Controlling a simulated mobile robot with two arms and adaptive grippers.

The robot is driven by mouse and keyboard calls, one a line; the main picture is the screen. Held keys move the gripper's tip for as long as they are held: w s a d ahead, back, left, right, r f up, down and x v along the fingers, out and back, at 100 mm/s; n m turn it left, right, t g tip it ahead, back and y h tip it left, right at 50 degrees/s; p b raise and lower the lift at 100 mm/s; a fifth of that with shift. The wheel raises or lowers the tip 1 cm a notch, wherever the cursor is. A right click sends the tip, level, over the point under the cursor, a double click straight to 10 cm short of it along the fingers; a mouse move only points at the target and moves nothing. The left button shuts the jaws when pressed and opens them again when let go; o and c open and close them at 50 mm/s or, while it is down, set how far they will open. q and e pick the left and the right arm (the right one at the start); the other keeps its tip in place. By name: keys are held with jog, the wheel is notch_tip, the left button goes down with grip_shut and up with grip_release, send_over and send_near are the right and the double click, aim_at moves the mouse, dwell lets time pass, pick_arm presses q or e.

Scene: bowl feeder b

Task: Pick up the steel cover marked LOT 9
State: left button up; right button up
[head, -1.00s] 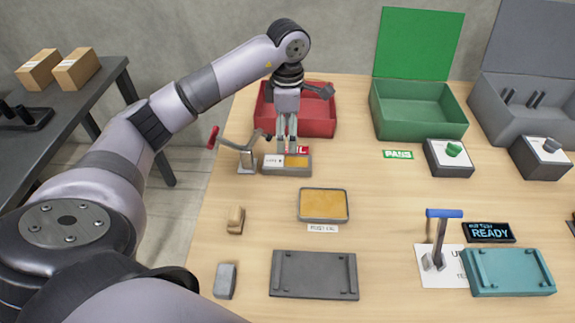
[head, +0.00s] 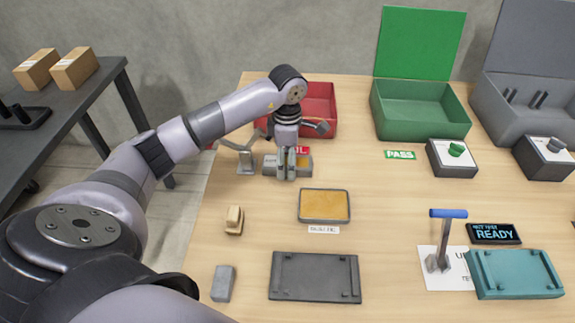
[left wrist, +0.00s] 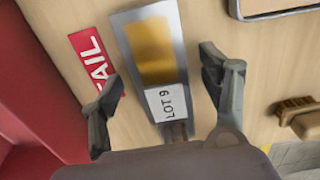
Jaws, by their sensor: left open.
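The steel cover marked LOT 9 (left wrist: 152,50) is a narrow plate with a yellow panel and a white LOT 9 label in the left wrist view. In the head view the cover (head: 303,168) lies in front of the red bin, its middle hidden by my fingers. My left gripper (head: 287,177) points down over it. In the left wrist view my left gripper (left wrist: 160,68) is open, one finger on each side of the cover. I cannot tell the remaining height. My right gripper is not in view.
A toggle clamp (head: 246,160) stands beside the cover's left end. The red bin (head: 322,105) is behind it, with a FAIL label (left wrist: 90,58) on the table. A yellow-filled tray (head: 324,205) and a wooden brush (head: 234,219) lie in front.

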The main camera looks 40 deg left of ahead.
pick_arm(q)
jog(key=shift+c, duration=0.4)
jog(key=c, duration=1.3)
jog(key=shift+c, duration=0.7)
jog(key=shift+r, duration=0.2)
